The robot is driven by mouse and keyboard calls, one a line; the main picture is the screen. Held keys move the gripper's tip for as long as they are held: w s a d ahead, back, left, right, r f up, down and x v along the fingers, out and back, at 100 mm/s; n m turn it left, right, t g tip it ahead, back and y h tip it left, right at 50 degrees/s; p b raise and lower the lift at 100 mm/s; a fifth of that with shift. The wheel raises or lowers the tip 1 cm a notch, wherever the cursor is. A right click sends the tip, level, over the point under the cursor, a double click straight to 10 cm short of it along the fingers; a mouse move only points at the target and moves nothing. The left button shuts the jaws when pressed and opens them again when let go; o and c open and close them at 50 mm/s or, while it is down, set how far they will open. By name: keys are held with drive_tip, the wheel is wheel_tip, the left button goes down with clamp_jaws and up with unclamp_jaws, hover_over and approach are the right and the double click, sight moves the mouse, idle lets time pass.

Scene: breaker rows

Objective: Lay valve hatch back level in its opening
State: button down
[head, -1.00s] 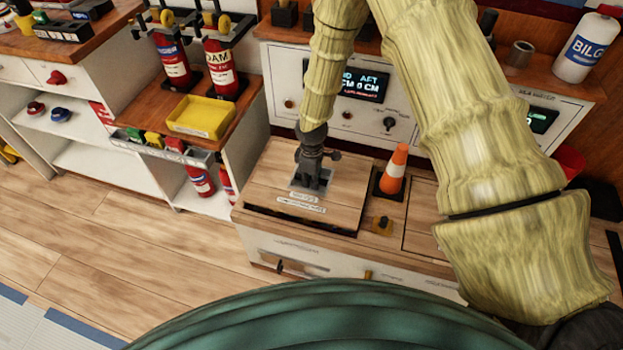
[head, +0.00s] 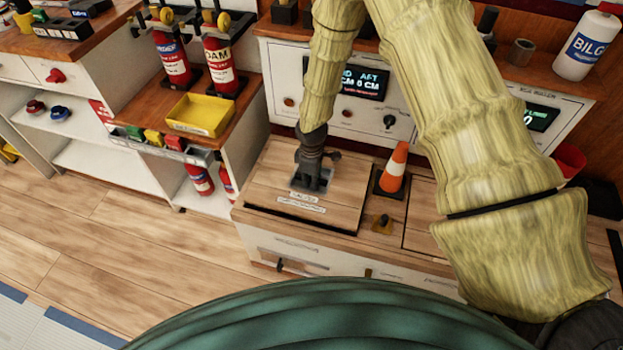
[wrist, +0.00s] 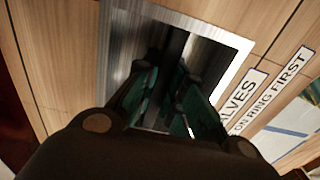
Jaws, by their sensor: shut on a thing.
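The valve hatch (head: 265,190) is a wooden panel with two white labels, in the top of a low white cabinet in the head view. It lies flat or nearly so, with a dark line along its front edge; I cannot tell if it is fully level. My gripper (head: 309,188) points down into the metal recess in the hatch. In the wrist view the hatch (wrist: 60,55) shows its bright metal recess frame (wrist: 225,38) and part of a "VALVES" label. My gripper (wrist: 170,95) has its fingers inside the recess, shut on the lifting ring, which the fingers and shadow mostly hide.
A yellow tray (head: 200,115) and fire extinguishers (head: 220,62) are to the left. A control panel (head: 375,115) rises behind.

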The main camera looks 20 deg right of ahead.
drive_tip(key=shift+f+b, duration=0.65)
drive_tip(key=shift+f, duration=1.2)
drive_tip(key=c, duration=1.4)
unclamp_jaws()
drive_tip(key=shift+r, duration=0.1)
wheel_tip(320, 180, up, 12)
drive_tip(key=shift+f, duration=0.1)
